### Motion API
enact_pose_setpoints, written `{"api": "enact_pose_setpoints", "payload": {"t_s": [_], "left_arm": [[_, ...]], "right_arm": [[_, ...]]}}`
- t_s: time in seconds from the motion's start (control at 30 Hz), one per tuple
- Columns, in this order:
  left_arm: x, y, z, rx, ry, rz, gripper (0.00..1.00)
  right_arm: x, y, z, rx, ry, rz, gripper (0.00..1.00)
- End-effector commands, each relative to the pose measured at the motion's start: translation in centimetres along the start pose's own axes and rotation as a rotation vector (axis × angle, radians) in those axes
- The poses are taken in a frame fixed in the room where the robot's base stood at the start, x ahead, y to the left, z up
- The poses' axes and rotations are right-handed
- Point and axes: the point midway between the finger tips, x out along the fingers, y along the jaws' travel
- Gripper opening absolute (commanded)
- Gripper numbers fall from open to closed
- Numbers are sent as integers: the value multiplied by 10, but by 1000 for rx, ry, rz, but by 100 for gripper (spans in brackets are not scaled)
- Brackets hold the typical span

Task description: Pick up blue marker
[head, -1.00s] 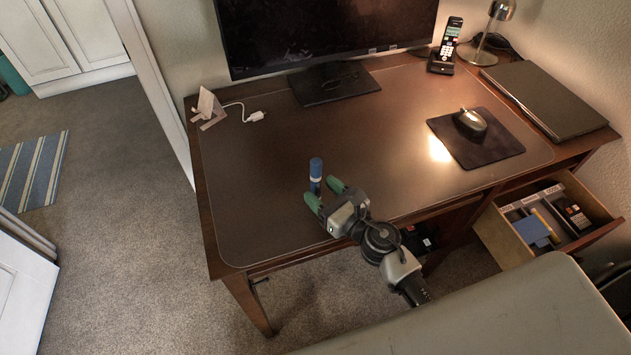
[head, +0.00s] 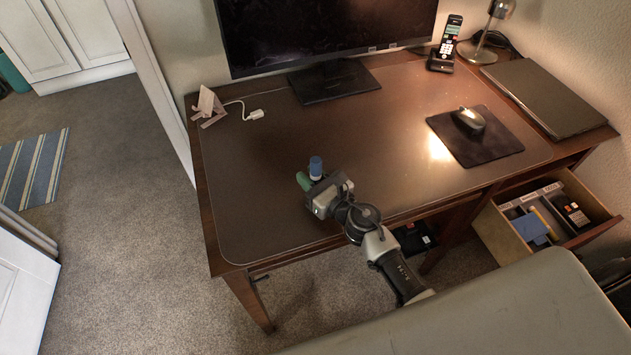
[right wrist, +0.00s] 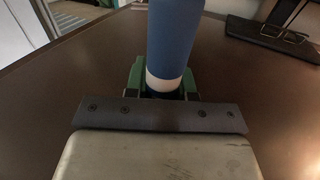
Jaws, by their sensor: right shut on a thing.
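The blue marker (head: 316,167) stands upright near the left front part of the desk in the head view. It also shows large and upright in the right wrist view (right wrist: 174,40), blue above a pale band. My right gripper (head: 311,180) is shut on the marker, with its green fingers on either side of the lower part. The gripper body hides the marker's bottom, so I cannot tell whether it touches the desk. My left gripper is not in view.
A monitor (head: 325,35) stands at the back. A small stand with a white cable (head: 207,105) is at the left. A mouse (head: 468,120) lies on a dark pad (head: 490,150). An open drawer (head: 490,232) juts out at the right. The desk around the marker is clear.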

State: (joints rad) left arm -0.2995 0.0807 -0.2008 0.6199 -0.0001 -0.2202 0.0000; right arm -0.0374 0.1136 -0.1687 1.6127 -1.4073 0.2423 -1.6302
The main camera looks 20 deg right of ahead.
Motion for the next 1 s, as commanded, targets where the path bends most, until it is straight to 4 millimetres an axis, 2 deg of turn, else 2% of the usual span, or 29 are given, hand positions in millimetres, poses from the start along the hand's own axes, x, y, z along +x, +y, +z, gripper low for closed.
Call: {"api": "enact_pose_setpoints", "payload": {"t_s": [0.33, 0.77, 1.0], "left_arm": [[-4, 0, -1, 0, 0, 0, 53], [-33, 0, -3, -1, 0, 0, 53], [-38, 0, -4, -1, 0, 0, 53]], "right_arm": [[0, 0, 6, -3, 0, 1, 2], [0, 0, 46, -3, -1, 1, 2], [-19, -24, 59, -5, 2, 0, 2]]}}
